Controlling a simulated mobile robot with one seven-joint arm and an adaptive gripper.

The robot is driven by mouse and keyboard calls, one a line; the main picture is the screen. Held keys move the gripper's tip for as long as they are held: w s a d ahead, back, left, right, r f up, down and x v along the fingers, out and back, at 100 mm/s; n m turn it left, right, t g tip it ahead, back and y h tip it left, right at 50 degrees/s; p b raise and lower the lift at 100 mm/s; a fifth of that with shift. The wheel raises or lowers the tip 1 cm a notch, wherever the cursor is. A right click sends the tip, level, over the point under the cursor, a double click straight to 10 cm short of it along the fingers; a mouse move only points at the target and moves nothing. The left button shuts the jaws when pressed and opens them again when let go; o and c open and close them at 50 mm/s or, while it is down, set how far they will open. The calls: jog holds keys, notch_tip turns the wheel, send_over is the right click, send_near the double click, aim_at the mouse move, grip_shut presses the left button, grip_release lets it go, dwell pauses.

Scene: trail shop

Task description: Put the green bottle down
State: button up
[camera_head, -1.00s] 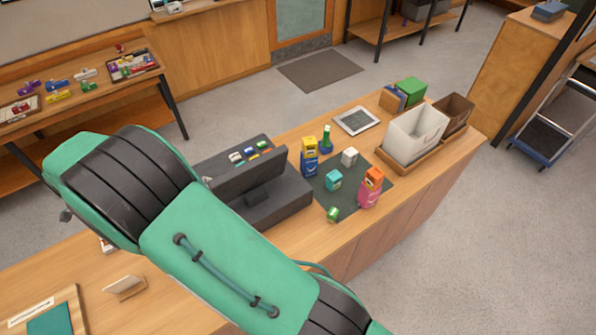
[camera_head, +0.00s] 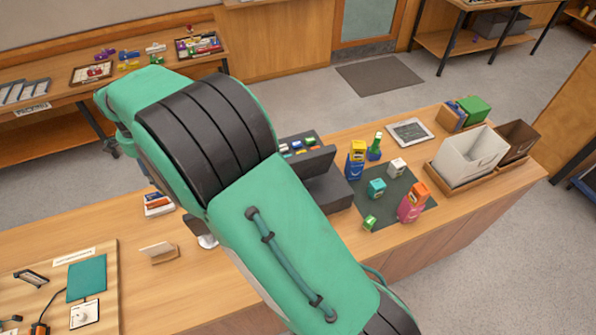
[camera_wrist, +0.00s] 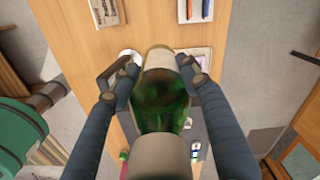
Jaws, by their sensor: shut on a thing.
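A green glass bottle (camera_wrist: 160,98) with a pale label band fills the middle of the wrist view, between the two dark fingers. My gripper (camera_wrist: 157,68) is shut on it. The wooden counter (camera_head: 472,197) runs across that view. Another small green bottle-like thing (camera_head: 375,147) stands on it, behind the dark mat (camera_head: 393,215).
The mat holds colourful boxes, including a pink one (camera_head: 411,208) and a teal one (camera_head: 376,188).

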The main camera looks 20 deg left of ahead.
jog(key=w+d+m+b, duration=0.4)
jog(key=w+d+m, duration=0.2)
jog(key=w+d, duration=2.3)
jog(key=w+d+m+b, duration=0.2)
jog(key=w+d+m, duration=0.1)
jog(key=w+d, duration=0.85)
jog(key=w+d+m+b, duration=0.15)
jog(key=d+m, duration=0.25)
jog(key=d, duration=1.9)
jog(key=w+d+m+b, duration=0.1)
jog(key=d+m+b, duration=0.2)
jog(key=d, duration=2)
notch_tip(320, 180, down, 13)
jog(key=shift+w+p, duration=0.2)
jog(key=shift+p, duration=0.1)
jog(key=shift+f, duration=1.95)
